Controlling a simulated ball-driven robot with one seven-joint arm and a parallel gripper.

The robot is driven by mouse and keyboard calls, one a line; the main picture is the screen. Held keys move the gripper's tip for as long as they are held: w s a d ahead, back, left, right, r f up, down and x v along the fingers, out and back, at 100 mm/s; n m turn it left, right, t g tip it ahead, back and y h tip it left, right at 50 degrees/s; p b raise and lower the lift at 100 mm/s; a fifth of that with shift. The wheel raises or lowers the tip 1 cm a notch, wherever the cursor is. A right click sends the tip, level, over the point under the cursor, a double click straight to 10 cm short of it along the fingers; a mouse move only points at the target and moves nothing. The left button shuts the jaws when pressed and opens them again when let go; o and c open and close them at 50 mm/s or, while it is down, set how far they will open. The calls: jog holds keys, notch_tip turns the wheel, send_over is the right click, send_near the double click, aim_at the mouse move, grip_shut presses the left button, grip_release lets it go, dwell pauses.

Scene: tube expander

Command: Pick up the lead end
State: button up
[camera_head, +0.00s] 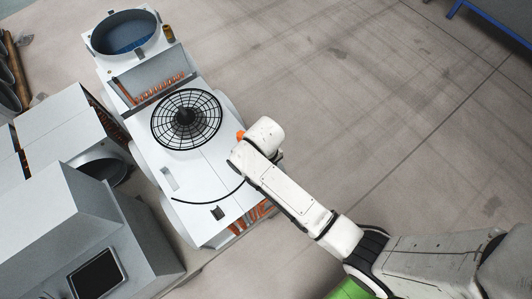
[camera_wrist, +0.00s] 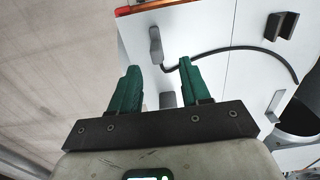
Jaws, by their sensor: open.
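The lead is a black cable (camera_head: 213,200) that curves over the white machine top in the head view. My arm hides its right-hand part there. In the wrist view the cable (camera_wrist: 225,50) arcs from the right towards a grey upright piece (camera_wrist: 155,45). Its near end (camera_wrist: 166,68) lies beside that piece; I cannot tell if they are joined. My gripper (camera_wrist: 159,65) is open, with two green fingers apart. In the picture this end shows between the fingertips, with nothing gripped. My gripper is hidden behind my wrist in the head view.
The white machine (camera_head: 185,175) carries a round black fan grille (camera_head: 186,118). Grey cabinets (camera_head: 85,225) stand close on its left. A grey block (camera_wrist: 167,100) and dark blocks (camera_wrist: 280,26) show in the wrist view. The floor (camera_head: 370,90) to the right is clear.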

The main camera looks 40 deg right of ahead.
jog(key=shift+f, duration=0.65)
jog(key=shift+w+d+f+b, duration=0.1)
jog(key=shift+f+b, duration=0.2)
jog(key=shift+f, duration=0.65)
jog(key=shift+s+d+f+b, duration=0.1)
jog(key=shift+f+b, duration=0.15)
jog(key=shift+f, duration=0.65)
jog(key=shift+w+d+f+b, duration=0.1)
jog(key=shift+f+b, duration=0.2)
jog(key=shift+f, duration=0.65)
jog(key=shift+c, duration=0.2)
grip_shut()
